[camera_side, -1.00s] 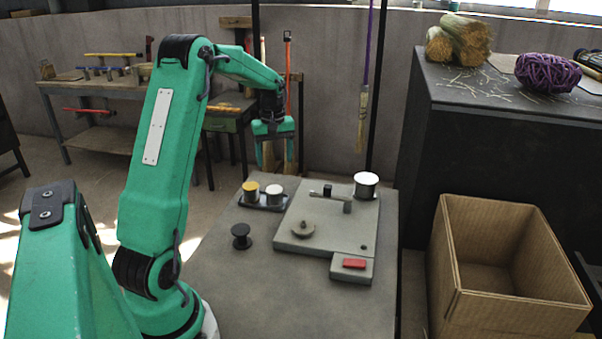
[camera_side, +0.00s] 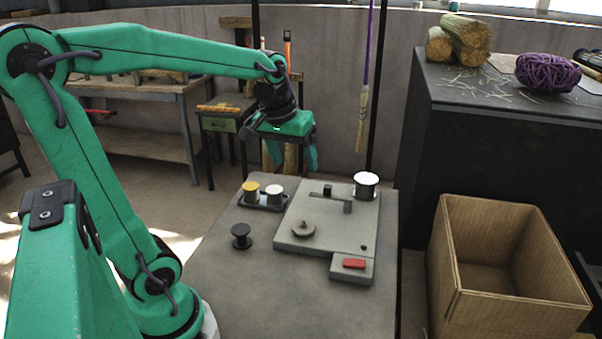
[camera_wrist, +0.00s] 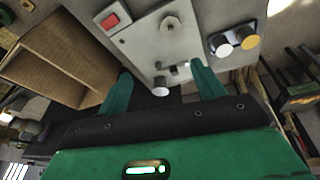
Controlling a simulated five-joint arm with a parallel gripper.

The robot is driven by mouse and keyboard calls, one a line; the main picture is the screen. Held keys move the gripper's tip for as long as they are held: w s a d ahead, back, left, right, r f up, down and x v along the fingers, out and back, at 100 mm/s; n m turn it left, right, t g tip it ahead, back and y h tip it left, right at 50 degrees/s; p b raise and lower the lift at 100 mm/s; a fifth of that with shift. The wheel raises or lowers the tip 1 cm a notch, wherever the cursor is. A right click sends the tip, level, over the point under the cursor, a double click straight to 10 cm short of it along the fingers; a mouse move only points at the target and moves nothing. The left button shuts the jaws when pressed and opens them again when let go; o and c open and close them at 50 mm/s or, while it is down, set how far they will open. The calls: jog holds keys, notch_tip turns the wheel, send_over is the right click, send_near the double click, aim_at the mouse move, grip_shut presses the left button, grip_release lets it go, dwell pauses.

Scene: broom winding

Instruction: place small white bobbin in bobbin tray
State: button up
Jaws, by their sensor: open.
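A small white-topped bobbin (camera_side: 274,193) stands upright in the dark bobbin tray (camera_side: 263,207), to the right of a yellow-topped bobbin (camera_side: 251,190). In the wrist view the white bobbin (camera_wrist: 221,44) and yellow bobbin (camera_wrist: 250,41) show at upper right. A larger white-topped spool (camera_side: 366,184) stands at the back right corner of the grey winder plate (camera_side: 340,229); the wrist view shows it (camera_wrist: 160,86) between my fingers in the picture, but apart from them. My gripper (camera_side: 293,162) is open and empty, raised above and behind the tray.
A black spool (camera_side: 241,236) stands on the grey table (camera_side: 225,281) in front of the tray. A red button (camera_side: 354,264) sits at the plate's front. A cardboard box (camera_side: 505,260) stands right of the table. The table's front is clear.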

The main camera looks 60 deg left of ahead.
jog(key=s+d+f+m+t+h, duration=0.1)
jog(key=s+d+m+t, duration=0.1)
jog(key=s+d+m, duration=0.4)
jog(key=shift+s+d+f, duration=0.2)
jog(key=shift+s+d, duration=1.35)
jog(key=shift+s, duration=0.35)
